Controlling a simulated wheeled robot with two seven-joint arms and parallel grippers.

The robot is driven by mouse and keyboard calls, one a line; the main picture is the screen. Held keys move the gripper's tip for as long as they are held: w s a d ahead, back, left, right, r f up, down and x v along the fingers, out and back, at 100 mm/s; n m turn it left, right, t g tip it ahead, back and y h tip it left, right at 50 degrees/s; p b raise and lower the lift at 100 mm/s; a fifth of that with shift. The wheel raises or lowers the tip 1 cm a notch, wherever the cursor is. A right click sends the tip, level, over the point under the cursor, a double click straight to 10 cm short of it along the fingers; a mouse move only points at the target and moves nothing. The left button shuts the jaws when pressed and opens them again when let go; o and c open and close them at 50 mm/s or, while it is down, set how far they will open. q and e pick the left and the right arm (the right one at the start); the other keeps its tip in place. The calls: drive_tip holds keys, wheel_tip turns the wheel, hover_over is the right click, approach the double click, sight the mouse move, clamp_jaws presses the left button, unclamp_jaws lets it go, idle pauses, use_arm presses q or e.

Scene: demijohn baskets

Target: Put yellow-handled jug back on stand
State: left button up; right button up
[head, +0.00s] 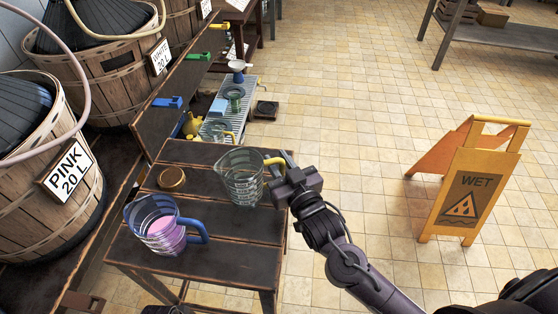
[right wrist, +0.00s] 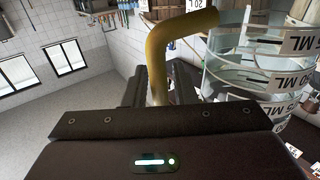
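The clear yellow-handled jug (head: 241,178) is upright at the right edge of the dark slatted wooden table (head: 190,262). I cannot tell whether its base touches the boards. My right gripper (head: 281,172) is at its handle; in the right wrist view the fingers (right wrist: 158,88) flank the yellow handle (right wrist: 157,62) closely, with no clear gap. The jug's marked wall (right wrist: 262,62) shows right of them. A low slatted metal rack (head: 246,88) stands behind the table, holding a second clear jug with a yellow handle (head: 214,131). My left gripper is not seen.
A blue-handled jug with pink liquid (head: 164,234) and a round brown lid (head: 171,178) are on the table. Basketed demijohns (head: 50,205) line the left. A yellow wet-floor sign (head: 468,190) stands right. The tiled floor between is clear.

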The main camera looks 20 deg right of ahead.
drive_tip(key=shift+o, duration=0.8)
